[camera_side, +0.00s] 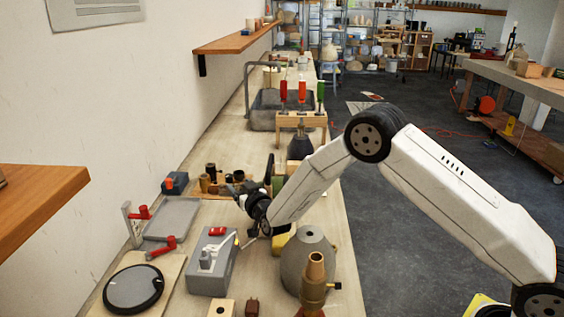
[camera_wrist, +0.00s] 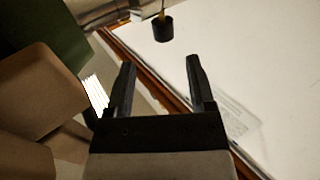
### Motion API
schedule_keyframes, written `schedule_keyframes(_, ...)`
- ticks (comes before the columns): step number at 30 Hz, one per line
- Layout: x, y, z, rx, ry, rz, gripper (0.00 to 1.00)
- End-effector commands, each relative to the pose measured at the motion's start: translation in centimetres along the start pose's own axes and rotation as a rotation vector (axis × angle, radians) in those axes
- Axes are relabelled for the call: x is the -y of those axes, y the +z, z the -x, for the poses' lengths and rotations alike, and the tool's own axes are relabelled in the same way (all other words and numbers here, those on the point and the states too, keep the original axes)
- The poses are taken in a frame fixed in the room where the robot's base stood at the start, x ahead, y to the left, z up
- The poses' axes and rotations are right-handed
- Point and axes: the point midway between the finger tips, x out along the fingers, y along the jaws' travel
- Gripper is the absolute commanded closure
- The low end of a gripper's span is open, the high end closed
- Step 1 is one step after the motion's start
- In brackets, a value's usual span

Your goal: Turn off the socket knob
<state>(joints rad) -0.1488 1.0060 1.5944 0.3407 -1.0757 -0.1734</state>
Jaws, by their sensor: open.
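A grey socket box (camera_side: 208,277) stands on the bench at the lower middle of the side view. A red knob-like part (camera_side: 217,231) is on its top, and a pale plug-like piece (camera_side: 206,260) with a light cord sits in front of it. I cannot tell which way the knob is turned. In the wrist view my gripper (camera_wrist: 161,62) is open, with nothing between its two dark fingers. In the side view the dark end of my arm is above the bench, behind and to the right of the box, apart from it. The box is not recognisable in the wrist view.
A grey rounded lamp base (camera_side: 308,262) and a brass fitting (camera_side: 314,280) stand right of the box. A round black-rimmed disc (camera_side: 134,288) lies at left. A grey tray (camera_side: 173,218) and red-handled clamps (camera_side: 162,248) are near the wall. A wooden shelf (camera_side: 235,40) juts out behind.

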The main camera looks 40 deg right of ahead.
Motion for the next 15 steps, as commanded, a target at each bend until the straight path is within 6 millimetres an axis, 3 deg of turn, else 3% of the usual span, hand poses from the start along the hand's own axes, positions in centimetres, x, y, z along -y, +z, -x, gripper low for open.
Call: schedule_keyframes(15,0.1,-4.5,-4.6,-0.047,0.315,0.033,0.31)
